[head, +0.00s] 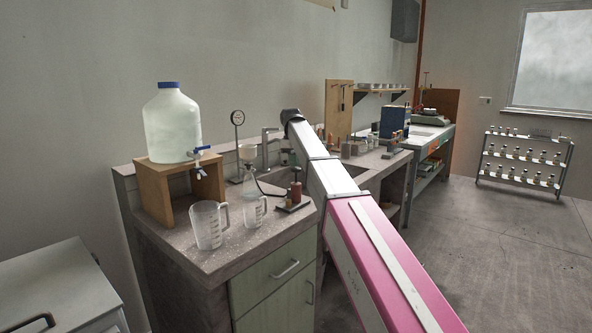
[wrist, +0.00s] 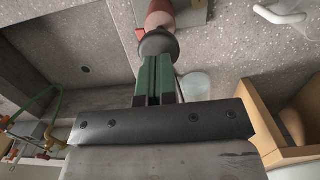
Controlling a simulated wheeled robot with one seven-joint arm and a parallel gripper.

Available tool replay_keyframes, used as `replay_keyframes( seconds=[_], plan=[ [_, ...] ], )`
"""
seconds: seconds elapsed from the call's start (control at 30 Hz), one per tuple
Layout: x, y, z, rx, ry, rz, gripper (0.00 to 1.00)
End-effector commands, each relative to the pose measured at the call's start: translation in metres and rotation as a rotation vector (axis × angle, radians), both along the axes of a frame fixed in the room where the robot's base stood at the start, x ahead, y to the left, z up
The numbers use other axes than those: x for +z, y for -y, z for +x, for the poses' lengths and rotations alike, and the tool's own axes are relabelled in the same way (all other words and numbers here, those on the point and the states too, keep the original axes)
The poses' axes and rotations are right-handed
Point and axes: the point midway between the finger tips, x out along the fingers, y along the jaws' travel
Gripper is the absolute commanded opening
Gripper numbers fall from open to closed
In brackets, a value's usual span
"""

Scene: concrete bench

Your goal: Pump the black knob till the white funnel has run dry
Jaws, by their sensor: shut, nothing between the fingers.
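The black knob (head: 296,171) tops a small red hand pump (head: 296,190) at the front right of the bench. In the wrist view the knob (wrist: 158,43) lies just beyond my gripper's (wrist: 154,62) green fingertips, in line with them. The fingers are shut and empty; I cannot tell whether they touch the knob. The level inside the funnel is too small to read.
Two clear measuring jugs (head: 209,226) stand along the front edge. A large bottle with a tap (head: 172,125) rests on a wooden stand (head: 160,190) at the left. The sink (head: 270,178) lies beyond the pump.

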Motion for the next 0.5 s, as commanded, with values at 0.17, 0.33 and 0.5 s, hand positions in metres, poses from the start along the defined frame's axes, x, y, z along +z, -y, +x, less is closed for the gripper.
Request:
replay_keyframes(
  seconds=[0.17, 0.33, 0.5],
  plan=[
    [0.0, 0.0, 0.0, 0.0, 0.0, 0.0, 0.0],
    [-0.006, 0.0, 0.0, 0.0, -0.001, 0.0, 0.0],
    [-0.023, 0.0, -0.001, 0.0, -0.003, 0.0, 0.0]
  ],
)
